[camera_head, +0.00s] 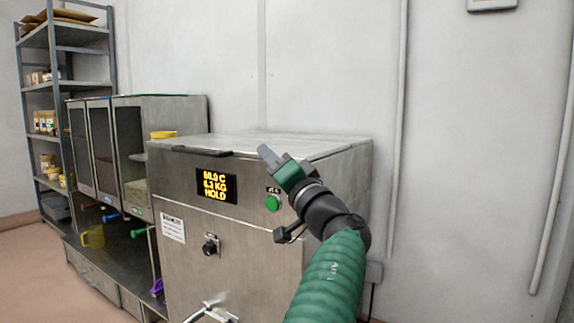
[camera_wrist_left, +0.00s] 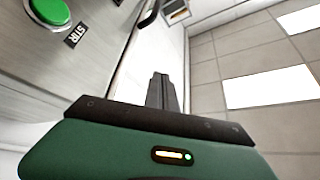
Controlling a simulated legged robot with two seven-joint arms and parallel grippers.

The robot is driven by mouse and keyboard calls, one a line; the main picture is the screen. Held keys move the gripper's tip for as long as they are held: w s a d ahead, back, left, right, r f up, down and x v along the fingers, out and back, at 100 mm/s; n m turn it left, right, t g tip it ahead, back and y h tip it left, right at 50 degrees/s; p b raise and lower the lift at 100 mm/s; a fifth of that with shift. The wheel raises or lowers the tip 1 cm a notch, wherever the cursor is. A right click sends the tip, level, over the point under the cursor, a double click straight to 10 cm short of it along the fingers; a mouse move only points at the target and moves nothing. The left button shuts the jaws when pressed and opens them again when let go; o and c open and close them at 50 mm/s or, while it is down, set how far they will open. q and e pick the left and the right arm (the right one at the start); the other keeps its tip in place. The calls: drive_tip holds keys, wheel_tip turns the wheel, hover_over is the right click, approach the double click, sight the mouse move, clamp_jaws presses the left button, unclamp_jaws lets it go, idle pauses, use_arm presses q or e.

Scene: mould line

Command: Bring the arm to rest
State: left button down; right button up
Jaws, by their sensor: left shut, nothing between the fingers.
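My left arm reaches in from the bottom of the head view with a green sleeve. Its gripper (camera_head: 268,157) is shut and empty, in front of the steel machine's upper front edge, with its fingers pointing up and left. In the left wrist view the closed fingers (camera_wrist_left: 160,92) point away from the camera, with nothing between them. The steel machine (camera_head: 250,250) has a lit display (camera_head: 216,186) with yellow text including HOLD. A green button (camera_head: 273,203) sits just left of my wrist; it also shows in the left wrist view (camera_wrist_left: 50,10) beside a STIR label. My right gripper is in neither view.
A black knob (camera_head: 210,246) and a bright metal spout or handle (camera_head: 212,312) are on the machine's front. Left of it stand steel dispensers (camera_head: 165,112) with coloured handles, and a shelf rack (camera_head: 62,90).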

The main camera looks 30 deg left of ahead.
use_arm(q)
drive_tip(key=w+a+f+m+g+h+p, duration=0.1)
drive_tip(key=a+f+h+p, duration=0.2)
drive_tip(key=f, duration=0.4)
drive_tip(key=w+a+f+m+g+h+p, duration=0.1)
drive_tip(key=a+f+h+p, duration=0.2)
drive_tip(key=f, duration=0.4)
drive_tip(key=s+d+f+m+g+h+p, duration=0.1)
drive_tip(key=s+d+f+h+p, duration=0.15)
drive_tip(key=f, duration=0.45)
drive_tip(key=s+d+f+g+h+p, duration=0.1)
drive_tip(key=s+f+h+p, duration=0.15)
drive_tip(key=f, duration=0.45)
drive_tip(key=s+d+f+g+h+p, duration=0.2)
drive_tip(key=s+d+f+h+p, duration=0.3)
drive_tip(key=s+d, duration=0.45)
drive_tip(key=s+d+f+g+h+p, duration=0.1)
drive_tip(key=s+d+f+h+p, duration=0.4)
drive_tip(key=s+d, duration=0.45)
wheel_tip(320, 180, up, 36)
drive_tip(key=s+a+y+p, duration=0.1)
drive_tip(key=s+p, duration=0.1)
drive_tip(key=p, duration=3.6)
drive_tip(key=shift+s+a+g, duration=0.15)
drive_tip(key=shift+s+g, duration=0.15)
